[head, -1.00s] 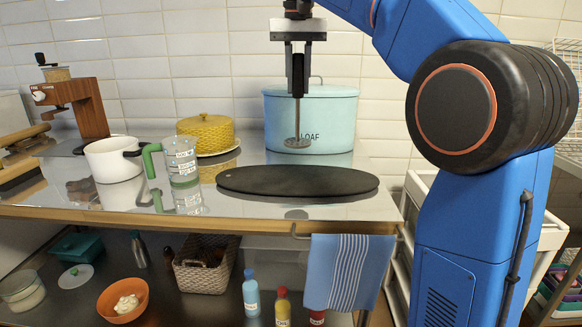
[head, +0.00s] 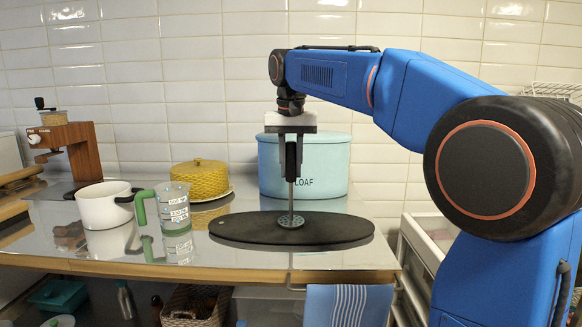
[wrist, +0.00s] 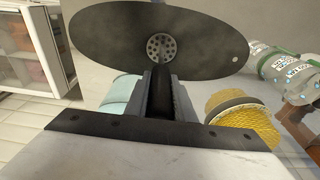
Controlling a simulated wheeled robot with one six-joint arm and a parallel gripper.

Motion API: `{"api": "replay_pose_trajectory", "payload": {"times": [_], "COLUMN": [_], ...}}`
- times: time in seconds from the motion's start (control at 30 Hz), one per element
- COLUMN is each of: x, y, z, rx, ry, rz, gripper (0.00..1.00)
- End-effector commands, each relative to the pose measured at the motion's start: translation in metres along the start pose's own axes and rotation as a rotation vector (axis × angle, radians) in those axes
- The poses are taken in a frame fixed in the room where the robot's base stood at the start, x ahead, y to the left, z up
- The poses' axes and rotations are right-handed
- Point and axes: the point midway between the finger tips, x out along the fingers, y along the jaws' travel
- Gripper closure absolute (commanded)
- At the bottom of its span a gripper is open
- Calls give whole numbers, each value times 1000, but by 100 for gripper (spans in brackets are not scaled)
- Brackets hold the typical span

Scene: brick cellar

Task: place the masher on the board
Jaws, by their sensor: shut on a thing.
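The masher (head: 291,220) has a round perforated metal head, a thin shaft and a dark handle. My gripper (head: 290,165) is shut on the handle and holds the masher upright, head down. The board (head: 345,229) is a dark oval lying flat on the metal counter. The masher head is at the board's surface, near its middle in the head view; I cannot tell if it touches. In the wrist view the perforated head (wrist: 160,47) shows against the dark board (wrist: 105,40), with my gripper (wrist: 160,95) in front.
A blue loaf bin (head: 330,168) stands behind the board. A yellow dome (head: 199,180) is at the back left. A measuring jug (head: 174,208) with a green handle and a white pot (head: 103,205) stand left of the board. A striped towel (head: 348,305) hangs in front.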

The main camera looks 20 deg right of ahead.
Motion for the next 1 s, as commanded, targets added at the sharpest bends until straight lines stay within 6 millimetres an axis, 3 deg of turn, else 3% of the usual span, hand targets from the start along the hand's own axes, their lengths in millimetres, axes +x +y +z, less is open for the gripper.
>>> {"api": "replay_pose_trajectory", "payload": {"times": [0.27,0.3,0.37,0.77,1.0], "x": [2,2,2,-4,-41], "y": [0,0,0,0,-1], "z": [0,0,0,0,-1], "rx": [0,0,0,0,0], "ry": [0,0,0,0,3], "rz": [0,0,0,0,-1], "gripper": [100,71,59,59,59]}}
